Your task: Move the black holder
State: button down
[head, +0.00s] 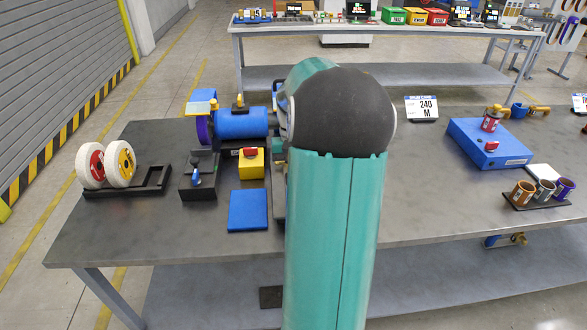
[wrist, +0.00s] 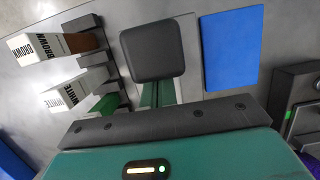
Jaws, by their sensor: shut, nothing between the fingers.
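Several black holders show, and I cannot tell which one the task means. In the head view a long black holder (head: 153,188) bears two white wheels at the table's left. A smaller black block holder (head: 197,190) carries a blue-grey part to its right. A black tray (head: 540,203) holds three cups at the far right. In the wrist view my gripper (wrist: 152,50) is shut and empty, its dark end over the grey table beside a blue pad (wrist: 230,50). In the head view my teal arm hides the gripper.
In the wrist view, white boxes marked BROWN (wrist: 45,48) and WHITE (wrist: 75,93) lie left of the gripper, with a dark fixture (wrist: 290,90) at right.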

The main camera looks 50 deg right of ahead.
jog(key=v, duration=1.3)
jog(key=shift+w+a+r, duration=0.1)
jog(key=shift+a+r, duration=0.05)
jog(key=w+a+r+n+t+h, duration=0.1)
jog(key=a+n+h, duration=0.1)
jog(key=a, duration=0.9)
jog(key=w+a+r+n+t+h, duration=0.1)
jog(key=w+a+r+n+t, duration=0.15)
jog(key=a, duration=0.95)
jog(key=s+a+f+n+t, duration=0.2)
jog(key=s+a+f, duration=0.1)
jog(key=a, duration=0.5)
jog(key=s+a+f+n+t, duration=0.2)
jog(key=s+a, duration=0.3)
jog(key=a, duration=0.3)
jog(key=shift+s+a+f+n+y, duration=0.2)
jog(key=shift+s+f+n+y, duration=0.2)
jog(key=shift+f+n, duration=0.3)
